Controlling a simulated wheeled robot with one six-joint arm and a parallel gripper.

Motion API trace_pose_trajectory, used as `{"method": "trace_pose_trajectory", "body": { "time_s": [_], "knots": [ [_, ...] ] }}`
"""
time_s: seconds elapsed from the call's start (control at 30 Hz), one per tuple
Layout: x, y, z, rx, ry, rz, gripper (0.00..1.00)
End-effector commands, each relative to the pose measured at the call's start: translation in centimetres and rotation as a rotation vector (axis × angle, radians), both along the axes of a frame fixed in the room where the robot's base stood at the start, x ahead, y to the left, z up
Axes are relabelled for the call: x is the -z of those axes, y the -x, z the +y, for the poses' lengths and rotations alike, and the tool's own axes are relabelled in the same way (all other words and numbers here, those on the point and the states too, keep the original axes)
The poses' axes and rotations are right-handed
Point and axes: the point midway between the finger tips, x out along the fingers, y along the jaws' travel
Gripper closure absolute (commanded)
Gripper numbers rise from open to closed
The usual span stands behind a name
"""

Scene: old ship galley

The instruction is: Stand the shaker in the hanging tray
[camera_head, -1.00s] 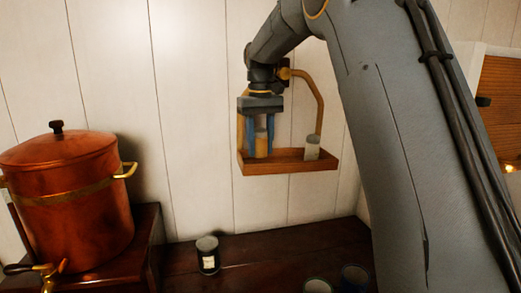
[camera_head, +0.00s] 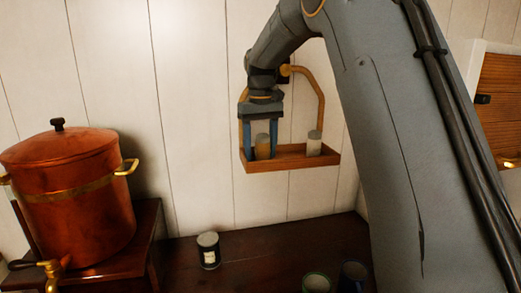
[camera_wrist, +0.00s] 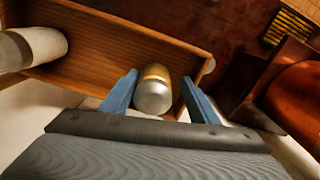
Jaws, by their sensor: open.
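The shaker (camera_head: 263,147), an amber cylinder with a pale metal cap, stands upright at the left end of the wooden hanging tray (camera_head: 292,163). In the wrist view the shaker (camera_wrist: 153,92) is between my two blue fingers, inside the tray's wall (camera_wrist: 150,35). My gripper (camera_head: 260,152) reaches down over it from above. It is open, with a visible gap on each side of the shaker in the wrist view (camera_wrist: 160,76). The shaker's base is hidden by the tray's front wall.
A white, grey-topped cylinder (camera_head: 314,145) stands at the tray's right end. The tray's curved handle (camera_head: 320,95) rises close to my wrist. Below are a dark tin (camera_head: 208,251) and two cups (camera_head: 317,283) (camera_head: 354,275) on the counter. A copper pot (camera_head: 70,190) stands left.

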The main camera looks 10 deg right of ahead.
Motion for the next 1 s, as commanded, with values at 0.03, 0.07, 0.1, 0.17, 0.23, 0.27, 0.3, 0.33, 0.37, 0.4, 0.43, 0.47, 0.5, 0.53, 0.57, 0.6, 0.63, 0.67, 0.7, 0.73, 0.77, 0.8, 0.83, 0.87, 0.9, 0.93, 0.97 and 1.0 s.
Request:
{"method": "trace_pose_trajectory", "body": {
  "time_s": [0.03, 0.07, 0.1, 0.17, 0.23, 0.27, 0.3, 0.33, 0.37, 0.4, 0.43, 0.47, 0.5, 0.53, 0.57, 0.6, 0.63, 0.67, 0.7, 0.73, 0.77, 0.8, 0.83, 0.87, 0.9, 0.93, 0.97, 1.0],
  "knots": [
    [0.0, 0.0, 0.0, 0.000, 0.000, 0.000, 0.45],
    [0.0, 0.0, 0.0, 0.000, 0.000, 0.000, 0.45],
    [-0.1, 0.0, 0.0, 0.000, 0.000, 0.000, 0.45],
    [-0.3, 0.0, 0.0, 0.000, 0.000, -0.001, 0.45],
    [-0.8, -0.1, 0.0, 0.000, -0.001, -0.003, 0.45],
    [-1.1, -0.1, 0.0, 0.000, -0.001, -0.003, 0.45],
    [-1.6, -0.2, 0.0, 0.000, 0.000, -0.004, 0.45],
    [-2.1, -0.2, 0.0, 0.000, 0.000, -0.004, 0.45],
    [-2.6, -0.2, 0.0, 0.000, 0.000, -0.004, 0.45],
    [-3.4, -0.2, 0.0, 0.000, 0.000, -0.005, 0.45],
    [-4.0, -0.2, 0.0, 0.000, 0.000, -0.005, 0.45],
    [-4.7, -0.2, 0.0, 0.000, 0.000, -0.005, 0.45],
    [-5.5, -0.2, 0.0, 0.000, 0.000, -0.005, 0.45],
    [-6.1, -0.2, 0.0, 0.000, 0.000, -0.005, 0.45],
    [-6.7, -0.2, 0.0, 0.000, 0.000, -0.004, 0.45],
    [-7.5, -0.2, 0.0, 0.000, 0.000, -0.003, 0.45],
    [-8.1, -0.2, 0.0, 0.000, 0.000, -0.004, 0.45],
    [-8.7, -0.2, 0.0, 0.000, 0.001, -0.002, 0.45],
    [-9.3, -0.1, 0.0, 0.000, 0.000, -0.003, 0.45],
    [-9.8, -0.1, 0.0, 0.000, 0.001, -0.001, 0.45],
    [-10.2, -0.2, 0.0, 0.000, 0.001, -0.002, 0.45],
    [-10.7, -0.1, 0.0, 0.000, 0.001, 0.000, 0.45],
    [-11.1, -0.1, 0.0, 0.000, 0.001, -0.001, 0.45],
    [-11.3, -0.1, 0.0, 0.000, 0.001, -0.001, 0.45],
    [-11.7, -0.1, 0.0, 0.000, 0.001, 0.001, 0.45],
    [-11.8, -0.1, 0.0, 0.000, 0.001, 0.001, 0.45],
    [-12.0, 0.0, 0.0, 0.000, 0.001, 0.001, 0.45],
    [-12.1, 0.0, 0.0, 0.000, 0.001, 0.001, 0.45]
  ]
}}
